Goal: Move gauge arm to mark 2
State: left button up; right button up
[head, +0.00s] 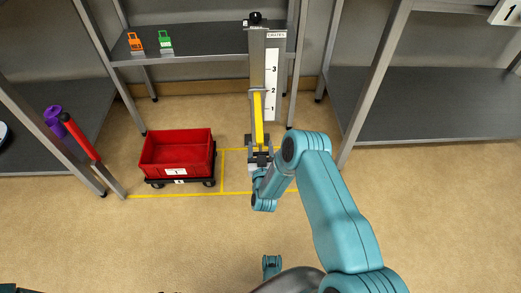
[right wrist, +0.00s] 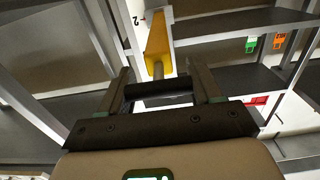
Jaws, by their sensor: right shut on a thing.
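The gauge (head: 257,55) is an upright grey post with a white scale (head: 271,80) marked 1, 2 and 3. The yellow gauge arm (head: 258,115) runs from the post toward me, its far end beside mark 2. My right gripper (head: 260,158) is at the arm's near end. In the right wrist view the yellow arm (right wrist: 158,42) shows with a thin rod below it, between the fingers of my gripper (right wrist: 163,88), and an inverted 2 beside it. The gripper is shut on the arm's end; the exact contact is partly hidden.
A red bin (head: 177,153) on a wheeled dolly stands left of the gauge, inside yellow floor lines. Shelves (head: 200,42) stand behind it, holding orange and green items. More shelving (head: 430,100) stands at right. The front floor is open.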

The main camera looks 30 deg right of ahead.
jog(key=shift+r, duration=0.15)
jog(key=o, duration=1.4)
jog(key=shift+o, duration=0.2)
jog(key=shift+s+a, duration=0.25)
jog(key=shift+s, duration=0.15)
jog(key=p+v, duration=1.5)
jog(key=p, duration=0.1)
jog(key=shift+a, duration=0.15)
